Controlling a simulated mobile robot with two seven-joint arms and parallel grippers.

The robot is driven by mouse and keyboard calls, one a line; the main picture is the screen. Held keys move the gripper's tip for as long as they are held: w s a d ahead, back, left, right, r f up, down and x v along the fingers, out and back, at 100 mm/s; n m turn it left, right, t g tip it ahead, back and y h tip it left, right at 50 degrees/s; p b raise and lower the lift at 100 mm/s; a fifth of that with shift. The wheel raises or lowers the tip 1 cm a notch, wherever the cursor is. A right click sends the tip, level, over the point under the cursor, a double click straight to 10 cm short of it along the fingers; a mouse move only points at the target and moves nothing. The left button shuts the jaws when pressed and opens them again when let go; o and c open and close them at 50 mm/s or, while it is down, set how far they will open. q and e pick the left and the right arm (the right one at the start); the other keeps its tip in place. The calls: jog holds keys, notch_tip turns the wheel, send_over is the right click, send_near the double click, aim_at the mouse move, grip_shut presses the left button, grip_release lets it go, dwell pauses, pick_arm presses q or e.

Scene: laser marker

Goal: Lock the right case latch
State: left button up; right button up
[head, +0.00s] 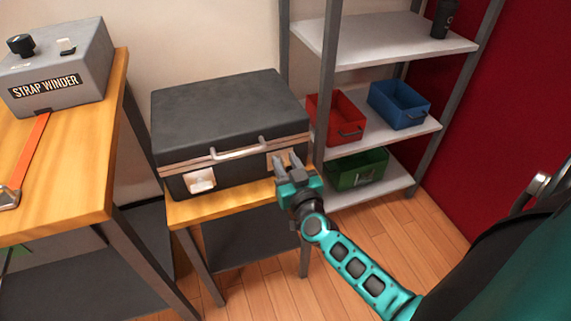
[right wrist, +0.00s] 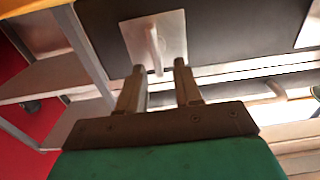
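A dark grey hard case (head: 220,115) stands closed on a small wooden table, with a light handle (head: 240,153) on its front. The left latch (head: 201,180) is a pale plate at the front left. The right latch (head: 271,163) is partly hidden behind my right gripper (head: 288,160). In the right wrist view, the latch plate (right wrist: 172,32) carries a narrow raised lever (right wrist: 153,45). My right gripper (right wrist: 156,70) is open, with the lever's end between its fingertips in that view. Contact cannot be told. My left gripper does not show.
A metal shelf (head: 385,45) with red (head: 325,112), blue (head: 400,108) and green (head: 350,176) bins stands close to the case's right. A workbench (head: 85,180) with a strap winder (head: 60,65) is at the left. Open wooden floor (head: 350,240) lies in front.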

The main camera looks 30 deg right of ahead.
jog(key=shift+w, duration=0.15)
jog(key=shift+c, duration=0.2)
grip_shut()
